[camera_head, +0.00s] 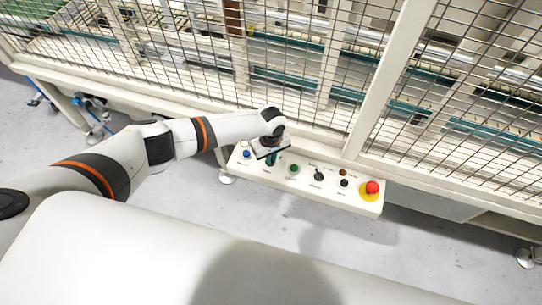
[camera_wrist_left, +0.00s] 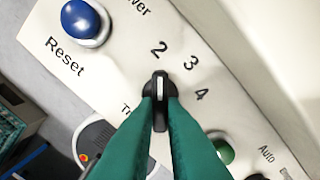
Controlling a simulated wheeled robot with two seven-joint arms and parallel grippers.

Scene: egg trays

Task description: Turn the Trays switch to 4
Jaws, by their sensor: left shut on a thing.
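The Trays switch (camera_wrist_left: 160,88) is a black knob with a white pointer line, in the middle of the left wrist view. Its line points up at the printed 2; the 3 and 4 are printed to its right. The Trays label is mostly hidden behind a finger. My left gripper (camera_wrist_left: 160,108) has green fingers shut on the knob, one on each side. In the head view my left gripper (camera_head: 271,159) is over the left part of the white control panel (camera_head: 305,186), and it hides the switch there. My right gripper is not in view.
A blue Reset button (camera_wrist_left: 85,22) is left of the knob, and a green button (camera_wrist_left: 224,150) is close to the right finger. Farther right are a black selector (camera_head: 319,174) and a red emergency button (camera_head: 372,187). A wire-mesh fence (camera_head: 300,55) stands behind the panel.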

